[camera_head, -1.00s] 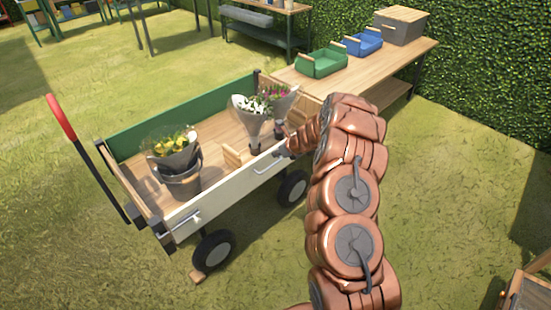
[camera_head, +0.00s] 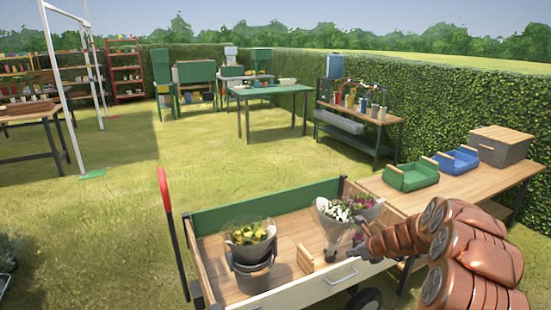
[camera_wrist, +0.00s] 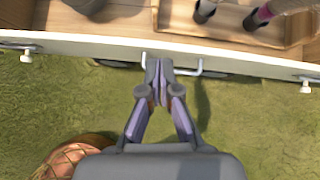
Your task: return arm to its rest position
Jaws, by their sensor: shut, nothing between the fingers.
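My gripper (camera_wrist: 160,98) is shut and empty in the wrist view. Its fingertips point at the cart's white side panel, near a metal handle; I cannot tell whether they touch it. In the head view my copper arm reaches in from the lower right, and the gripper (camera_head: 360,231) shows small and dark at the cart's right part, close to the wrapped bouquets.
The cart (camera_head: 300,292) holds a bucket (camera_head: 252,277) with a yellow bouquet (camera_head: 250,235), plus a white bouquet (camera_head: 335,222) and a pink one (camera_head: 364,207). A wooden table (camera_head: 455,190) with green (camera_head: 411,178) and blue (camera_head: 457,161) trays stands behind.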

